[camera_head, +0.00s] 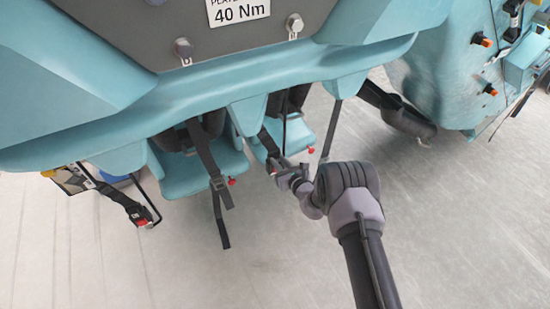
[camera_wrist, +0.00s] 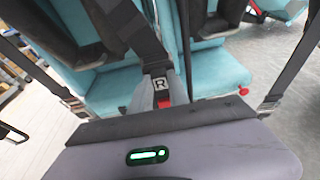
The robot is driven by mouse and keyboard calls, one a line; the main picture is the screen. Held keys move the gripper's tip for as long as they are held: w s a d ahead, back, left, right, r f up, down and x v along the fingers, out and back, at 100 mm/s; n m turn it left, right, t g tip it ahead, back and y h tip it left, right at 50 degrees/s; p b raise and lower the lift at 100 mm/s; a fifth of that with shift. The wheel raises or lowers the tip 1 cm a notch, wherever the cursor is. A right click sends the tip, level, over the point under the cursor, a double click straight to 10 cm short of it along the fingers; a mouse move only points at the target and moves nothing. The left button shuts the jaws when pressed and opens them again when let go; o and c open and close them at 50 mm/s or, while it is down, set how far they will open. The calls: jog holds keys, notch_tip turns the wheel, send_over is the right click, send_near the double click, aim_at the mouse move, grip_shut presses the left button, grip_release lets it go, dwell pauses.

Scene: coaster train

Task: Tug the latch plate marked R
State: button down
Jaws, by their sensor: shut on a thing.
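The latch plate marked R (camera_wrist: 159,84) is a small dark piece with a white R, at the end of a black strap (camera_wrist: 134,32) in the wrist view. My gripper (camera_wrist: 162,94) is shut on it, with one grey finger on each side. A red part (camera_wrist: 164,103) shows just below the plate, between the fingers; I cannot tell whether the two are joined. In the head view my gripper (camera_head: 283,170) is in front of a teal seat (camera_head: 292,138) near the middle. The plate is too small to make out there.
Another strap with a buckle (camera_head: 219,188) hangs left of my gripper. A red-ended buckle (camera_head: 143,216) sticks out at the far left. The teal car body (camera_head: 250,98) overhangs the seats. Another car (camera_head: 460,70) stands at right. The pale floor (camera_head: 470,240) is clear in front.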

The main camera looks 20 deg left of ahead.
jog(key=shift+r, duration=0.1)
jog(key=c, duration=1.2)
grip_release()
jog(key=shift+o, duration=0.2)
